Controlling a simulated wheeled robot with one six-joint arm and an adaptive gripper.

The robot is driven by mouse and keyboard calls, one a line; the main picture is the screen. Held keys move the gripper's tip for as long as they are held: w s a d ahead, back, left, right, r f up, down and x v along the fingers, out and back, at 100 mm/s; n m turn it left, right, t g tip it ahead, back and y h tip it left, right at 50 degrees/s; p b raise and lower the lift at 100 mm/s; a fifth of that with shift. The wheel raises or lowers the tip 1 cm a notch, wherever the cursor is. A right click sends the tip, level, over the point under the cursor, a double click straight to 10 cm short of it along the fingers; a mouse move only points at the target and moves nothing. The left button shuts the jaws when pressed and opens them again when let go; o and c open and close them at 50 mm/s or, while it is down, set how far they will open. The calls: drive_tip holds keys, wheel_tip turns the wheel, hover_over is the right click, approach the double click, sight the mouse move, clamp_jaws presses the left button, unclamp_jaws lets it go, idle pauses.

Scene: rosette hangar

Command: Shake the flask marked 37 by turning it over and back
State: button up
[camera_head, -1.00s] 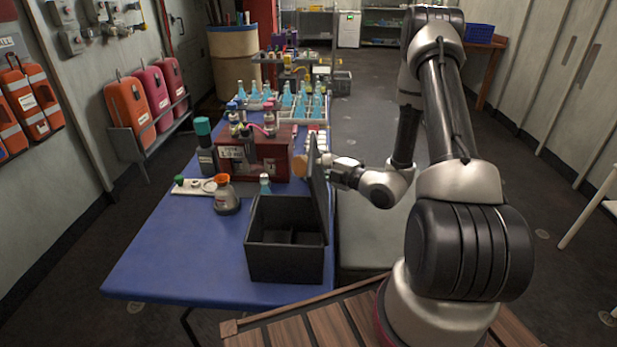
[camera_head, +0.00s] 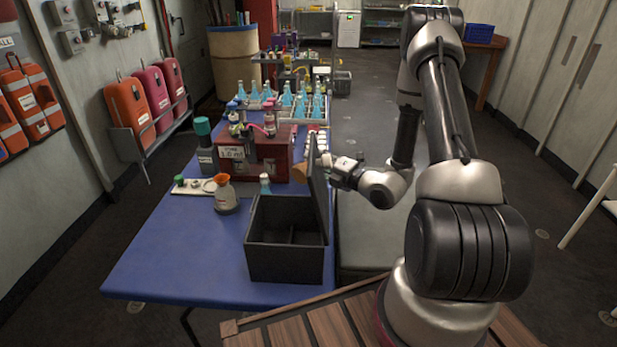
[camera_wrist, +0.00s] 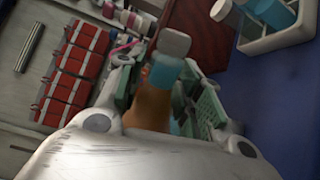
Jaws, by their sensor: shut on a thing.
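My gripper (camera_wrist: 162,98) is shut on an orange-brown thing (camera_wrist: 150,108), seen between its green-padded fingers in the wrist view. A white cap (camera_wrist: 173,42) and a blue body (camera_wrist: 166,70) show just beyond it; I cannot tell if they are part of it. No number 37 is readable.
An open black box (camera_head: 284,262) stands on the blue table (camera_head: 170,265). A dark red case (camera_head: 265,165) and racks of blue flasks (camera_head: 302,106) stand farther back. The table's front left is clear.

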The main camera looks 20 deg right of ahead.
drive_tip(key=n, duration=0.7)
drive_tip(key=shift+n, duration=0.3)
drive_tip(key=m, duration=1.4)
